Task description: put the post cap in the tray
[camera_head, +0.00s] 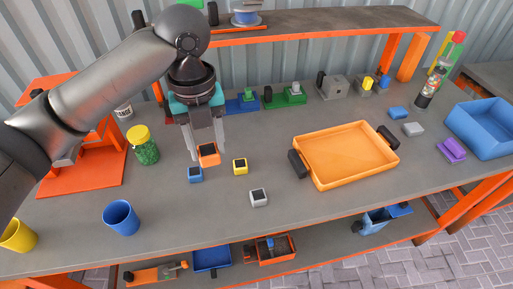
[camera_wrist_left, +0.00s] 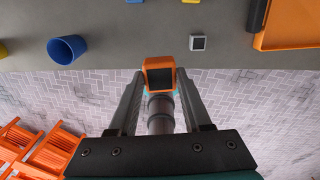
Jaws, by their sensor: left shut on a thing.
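An orange post cap (camera_head: 208,154) with a black square face is between the fingers of my left gripper (camera_head: 206,148), which is shut on it. The cap looks larger than the other caps and appears held above the bench. It also shows between the fingertips in the left wrist view (camera_wrist_left: 159,77). The orange tray (camera_head: 347,157) with black handles lies on the bench to the right, apart from the gripper, and looks empty. Its edge shows at the top right of the left wrist view (camera_wrist_left: 284,37). My right gripper is not in view.
Blue (camera_head: 195,174), yellow (camera_head: 240,166) and grey (camera_head: 258,197) caps lie on the bench near the held cap. A green jar (camera_head: 144,148) and a blue cup (camera_head: 121,217) stand left. A blue bin (camera_head: 483,128) is far right. Bench between grey cap and tray is clear.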

